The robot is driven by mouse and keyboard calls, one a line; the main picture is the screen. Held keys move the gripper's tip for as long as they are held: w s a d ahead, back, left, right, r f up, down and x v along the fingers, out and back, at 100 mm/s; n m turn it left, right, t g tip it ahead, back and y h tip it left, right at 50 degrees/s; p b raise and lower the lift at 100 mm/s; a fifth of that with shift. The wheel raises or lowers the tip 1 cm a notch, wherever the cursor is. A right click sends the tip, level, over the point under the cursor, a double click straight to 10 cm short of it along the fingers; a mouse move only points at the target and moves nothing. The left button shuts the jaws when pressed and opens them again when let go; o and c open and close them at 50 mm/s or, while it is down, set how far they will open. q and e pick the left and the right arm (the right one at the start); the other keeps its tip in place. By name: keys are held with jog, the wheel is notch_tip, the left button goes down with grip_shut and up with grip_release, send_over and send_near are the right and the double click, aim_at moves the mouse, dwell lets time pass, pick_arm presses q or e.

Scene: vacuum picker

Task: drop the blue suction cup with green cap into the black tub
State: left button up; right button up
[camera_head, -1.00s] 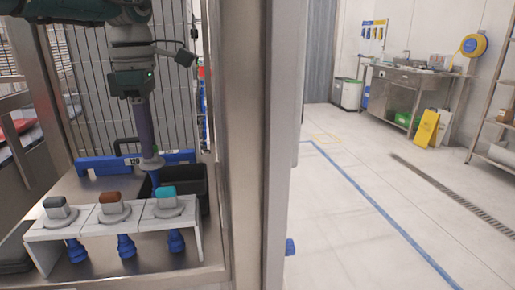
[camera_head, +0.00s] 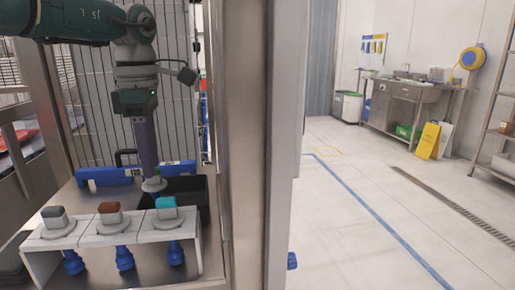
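My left gripper (camera_head: 148,172) comes down from the upper left with long purple fingers, seen edge-on. At its fingertips is a grey flange with a bit of green cap, the suction cup with green cap (camera_head: 155,184). It is at the left part of the black tub (camera_head: 192,188), low over or in its opening. The cup's blue lower part is not clearly visible, and I cannot tell whether the fingers still grip it. The tub's front is partly hidden by the white rack. My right gripper is out of view.
The white rack (camera_head: 190,238) in front holds three blue suction cups with grey (camera_head: 54,214), brown (camera_head: 109,208) and teal (camera_head: 165,203) caps. A blue bar (camera_head: 97,176) lies behind. A metal post (camera_head: 245,150) bounds the cell on the right.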

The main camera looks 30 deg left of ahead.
pick_arm(q)
jog(key=shift+r, duration=0.15)
notch_tip(320, 180, up, 13)
jog(key=p, duration=1.2)
